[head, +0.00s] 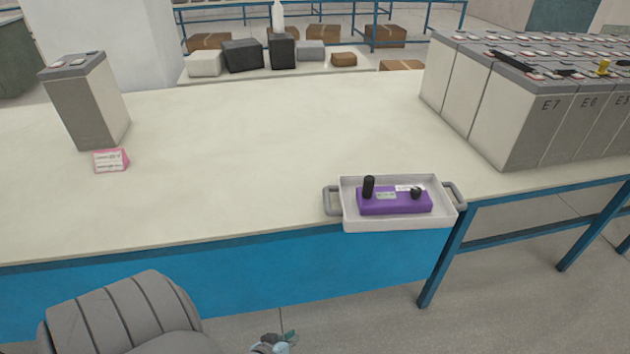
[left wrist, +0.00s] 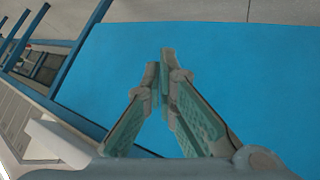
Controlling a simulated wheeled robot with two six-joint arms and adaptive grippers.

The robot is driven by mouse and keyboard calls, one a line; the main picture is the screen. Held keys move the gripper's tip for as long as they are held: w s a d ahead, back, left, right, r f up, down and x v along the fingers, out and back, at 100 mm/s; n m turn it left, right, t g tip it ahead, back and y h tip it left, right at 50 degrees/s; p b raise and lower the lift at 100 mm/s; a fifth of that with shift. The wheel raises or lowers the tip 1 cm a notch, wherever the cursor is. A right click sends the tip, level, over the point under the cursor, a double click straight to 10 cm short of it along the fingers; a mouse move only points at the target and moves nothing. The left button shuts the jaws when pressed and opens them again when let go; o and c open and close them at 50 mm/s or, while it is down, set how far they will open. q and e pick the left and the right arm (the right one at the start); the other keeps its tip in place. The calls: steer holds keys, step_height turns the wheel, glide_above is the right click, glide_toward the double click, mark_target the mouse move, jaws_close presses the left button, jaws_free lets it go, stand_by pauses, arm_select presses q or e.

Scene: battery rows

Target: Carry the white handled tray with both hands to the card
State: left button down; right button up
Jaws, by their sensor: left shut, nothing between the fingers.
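The white tray (head: 352,222) with two grey side handles sits at the front edge of the pale table. In it lies a purple device (head: 395,204) with a black upright knob. My left gripper (head: 279,340) shows only in part at the bottom edge of the head view, below the table top and apart from the tray. In the left wrist view my left gripper (left wrist: 163,75) is shut and empty, with the blue table front behind it. My right gripper is out of view.
The lone battery (head: 88,105) stands behind the card. A block of several batteries (head: 530,120) fills the right of the table. Boxes sit on a surface behind. The table (head: 250,150) is clear between tray and card.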

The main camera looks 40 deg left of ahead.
arm_select(q)
steer(key=w+a+r+n+t+y+b, duration=0.2)
steer(key=w+a+r+n+t+b, duration=0.15)
steer(key=w+r+n, duration=0.45)
steer(key=w+a+r+n+t+y+b, duration=0.35)
steer(key=w+r+n, duration=0.25)
steer(key=r, duration=0.4)
steer(key=b, duration=0.1)
glide_toward(342, 215)
steer(key=a+f, duration=0.1)
steer(key=a, duration=0.4)
steer(key=shift+t+h, duration=0.4)
steer(key=shift+h, duration=0.05)
steer(key=shift+w+d+r+b, duration=0.1)
steer(key=shift+w+d+b, duration=0.2)
steer(key=shift+w, duration=0.65)
steer(key=shift+w+d+b, duration=0.1)
steer(key=shift+w+d, duration=0.35)
steer(key=shift+w, duration=0.55)
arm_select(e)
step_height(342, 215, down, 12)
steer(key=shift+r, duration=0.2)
arm_select(q)
steer(key=shift+w+d, duration=0.35)
steer(key=shift+w, duration=0.45)
steer(key=shift+s, duration=0.1)
